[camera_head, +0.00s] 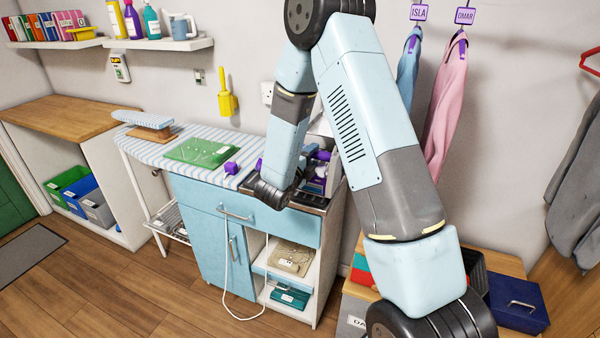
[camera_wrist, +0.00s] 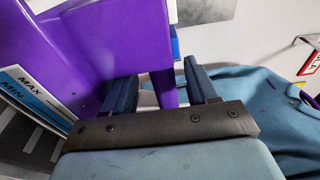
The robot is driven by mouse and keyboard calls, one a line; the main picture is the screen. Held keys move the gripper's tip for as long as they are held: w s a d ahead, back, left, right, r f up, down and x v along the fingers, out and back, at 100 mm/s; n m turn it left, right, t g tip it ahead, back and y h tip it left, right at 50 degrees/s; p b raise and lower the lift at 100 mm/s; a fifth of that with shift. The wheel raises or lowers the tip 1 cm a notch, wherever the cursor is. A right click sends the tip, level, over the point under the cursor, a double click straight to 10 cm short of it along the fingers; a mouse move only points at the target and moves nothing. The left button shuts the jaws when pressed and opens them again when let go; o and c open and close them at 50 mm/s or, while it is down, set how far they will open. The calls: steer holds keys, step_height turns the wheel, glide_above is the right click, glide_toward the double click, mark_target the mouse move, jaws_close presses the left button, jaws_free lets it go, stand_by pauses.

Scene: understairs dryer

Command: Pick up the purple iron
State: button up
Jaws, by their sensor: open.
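My gripper (camera_wrist: 160,88) is open. A narrow purple bar (camera_wrist: 166,88), apparently the iron's handle, shows between its two dark fingers. The left finger is close against the purple body. I cannot tell whether either finger touches the bar. The fingertips are hard to make out in the head view.
Blue and pink garments (camera_head: 447,95) hang behind my arm. Below is a blue cabinet (camera_head: 205,205) with a hanging white cord. Open floor lies in front.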

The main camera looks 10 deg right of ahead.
steer(key=x, duration=0.3)
steer(key=shift+w+d, duration=0.1)
steer(key=shift+w, duration=0.1)
steer(key=shift+c, duration=0.2)
steer(key=shift+s, duration=0.1)
jaws_close()
